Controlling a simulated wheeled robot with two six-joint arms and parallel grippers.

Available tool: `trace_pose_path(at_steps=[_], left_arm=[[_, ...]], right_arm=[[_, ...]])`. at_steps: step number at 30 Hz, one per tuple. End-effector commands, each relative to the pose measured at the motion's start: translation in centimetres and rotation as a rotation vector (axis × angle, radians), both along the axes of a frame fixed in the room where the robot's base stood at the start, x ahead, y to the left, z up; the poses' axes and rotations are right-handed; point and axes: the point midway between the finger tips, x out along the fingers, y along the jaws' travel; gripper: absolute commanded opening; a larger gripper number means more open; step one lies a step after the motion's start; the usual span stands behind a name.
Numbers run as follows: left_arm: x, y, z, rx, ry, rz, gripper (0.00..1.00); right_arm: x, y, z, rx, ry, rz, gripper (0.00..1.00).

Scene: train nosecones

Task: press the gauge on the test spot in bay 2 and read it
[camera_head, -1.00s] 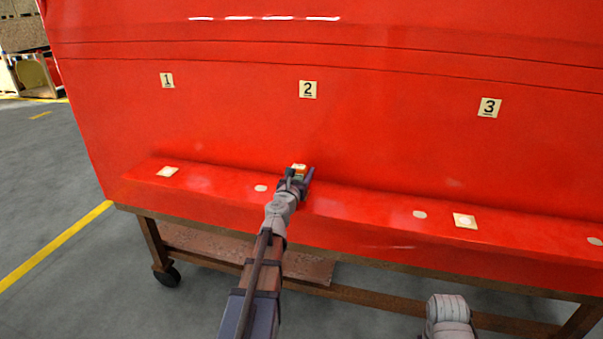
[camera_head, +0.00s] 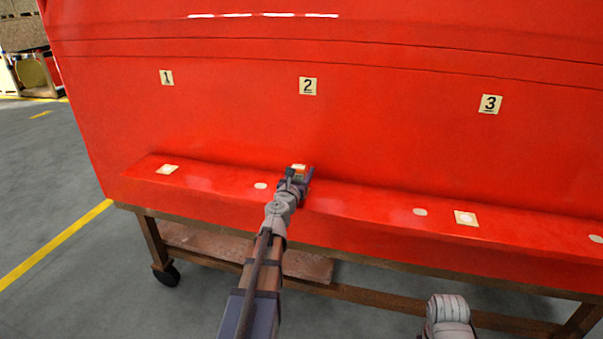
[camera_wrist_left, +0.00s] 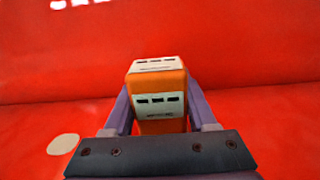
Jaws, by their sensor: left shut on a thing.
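My left gripper (camera_head: 301,176) is at the red ledge below the number 2 label (camera_head: 308,86). In the left wrist view my left gripper (camera_wrist_left: 160,112) is shut on an orange gauge (camera_wrist_left: 157,86) with white, dark-marked faces. In the head view only a small part of the gauge (camera_head: 298,168) shows past the fingers. The test spot in bay 2 is not visible; the gauge and gripper cover that part of the ledge. I cannot tell whether the gauge touches the surface. No reading can be made out.
The red nosecone (camera_head: 400,140) rests on a wheeled brown trolley (camera_head: 375,297). Labels 1 (camera_head: 167,78) and 3 (camera_head: 490,104) mark the other bays. Pale squares lie on the ledge at left (camera_head: 167,169) and right (camera_head: 466,218). Oval spots (camera_head: 260,186) also dot the ledge.

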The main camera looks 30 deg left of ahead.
Motion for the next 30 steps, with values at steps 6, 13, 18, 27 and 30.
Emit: trace_pose_path(at_steps=[6,13,18,27,30], left_arm=[[0.0,0.0,0.01,0.0,0.0,0.0,0.0],[-0.01,-0.01,-0.08,0.0,0.0,0.0,0.0],[-0.03,-0.02,-0.1,0.0,0.0,0.0,0.0],[-0.05,-0.04,0.05,0.0,0.0,-0.001,0.0],[-0.04,-0.04,0.54,0.0,0.0,-0.001,0.0]], right_arm=[[0.0,0.0,0.01,0.0,0.0,0.0,0.5],[-0.01,0.0,-0.08,0.0,0.0,0.0,0.5],[0.0,0.0,-0.1,0.0,0.0,0.0,0.5],[0.0,0.01,0.05,0.0,0.0,0.0,0.5],[0.0,0.0,0.54,0.0,0.0,0.0,0.5]])
